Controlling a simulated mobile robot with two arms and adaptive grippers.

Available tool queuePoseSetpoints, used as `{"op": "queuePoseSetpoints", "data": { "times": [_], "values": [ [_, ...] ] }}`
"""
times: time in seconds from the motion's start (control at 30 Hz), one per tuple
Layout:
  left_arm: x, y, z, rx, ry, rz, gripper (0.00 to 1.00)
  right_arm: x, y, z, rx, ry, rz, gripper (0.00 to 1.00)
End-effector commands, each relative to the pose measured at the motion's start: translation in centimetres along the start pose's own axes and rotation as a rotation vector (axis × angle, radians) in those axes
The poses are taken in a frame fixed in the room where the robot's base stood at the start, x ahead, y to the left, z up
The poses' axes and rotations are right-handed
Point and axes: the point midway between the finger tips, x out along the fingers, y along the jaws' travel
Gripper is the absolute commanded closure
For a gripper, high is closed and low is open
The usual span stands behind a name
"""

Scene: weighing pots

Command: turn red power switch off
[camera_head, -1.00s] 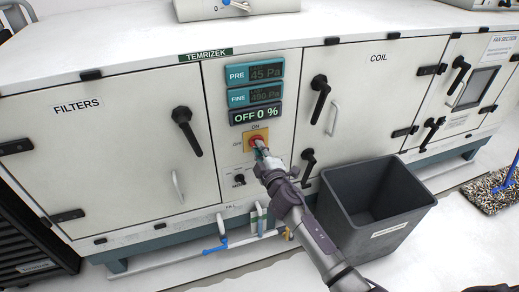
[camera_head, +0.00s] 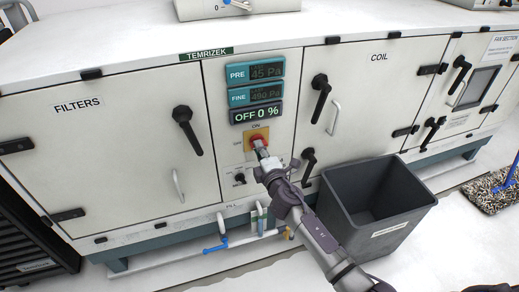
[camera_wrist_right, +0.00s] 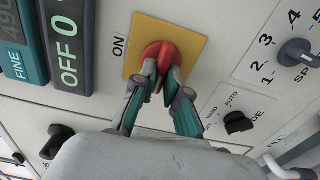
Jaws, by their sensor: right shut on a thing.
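The red power switch (camera_head: 257,140) is a red rotary knob on a yellow square plate (camera_head: 249,133) under the displays of the white cabinet. My right gripper (camera_head: 260,147) reaches it from below right. In the right wrist view, the gripper's two teal and grey fingers (camera_wrist_right: 163,82) are shut on the red knob (camera_wrist_right: 157,52), one on each side. The fingers hide part of the knob. The word ON is printed at the plate's edge. The green display (camera_head: 257,113) above the switch reads OFF 0 %. My left gripper is not in view.
Teal PRE and FINE pressure displays (camera_head: 255,72) sit above. A small black mode knob (camera_wrist_right: 237,122) and a grey speed knob (camera_wrist_right: 297,52) are close to the switch. A dark grey bin (camera_head: 375,205) stands right of my arm. Blue-handled pipework (camera_head: 215,247) runs below.

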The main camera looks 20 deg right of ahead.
Motion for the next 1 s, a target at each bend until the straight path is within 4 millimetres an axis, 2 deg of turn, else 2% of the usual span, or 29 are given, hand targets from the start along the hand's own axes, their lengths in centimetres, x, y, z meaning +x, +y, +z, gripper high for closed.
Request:
{"op": "queuePoseSetpoints", "data": {
  "times": [0.3, 0.33, 0.47, 0.8, 0.87, 1.0],
  "values": [
    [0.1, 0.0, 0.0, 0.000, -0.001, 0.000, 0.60, -0.1, -0.2, 0.0, -0.006, 0.001, -0.004, 1.00],
    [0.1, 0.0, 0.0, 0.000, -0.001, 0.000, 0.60, -0.1, -0.2, 0.0, -0.006, 0.001, -0.004, 0.83],
    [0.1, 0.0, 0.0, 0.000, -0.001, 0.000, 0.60, -0.1, -0.2, 0.0, -0.005, 0.001, -0.003, 0.62],
    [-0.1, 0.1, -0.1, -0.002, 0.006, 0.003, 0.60, -0.3, -0.1, 0.0, -0.003, 0.001, -0.001, 0.62],
    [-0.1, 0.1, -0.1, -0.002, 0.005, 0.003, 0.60, -0.8, -0.1, 0.0, -0.004, 0.001, -0.001, 0.62],
    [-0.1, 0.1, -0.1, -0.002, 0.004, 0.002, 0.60, -3.1, -0.2, 0.0, -0.004, 0.002, -0.003, 0.62]
  ]
}}
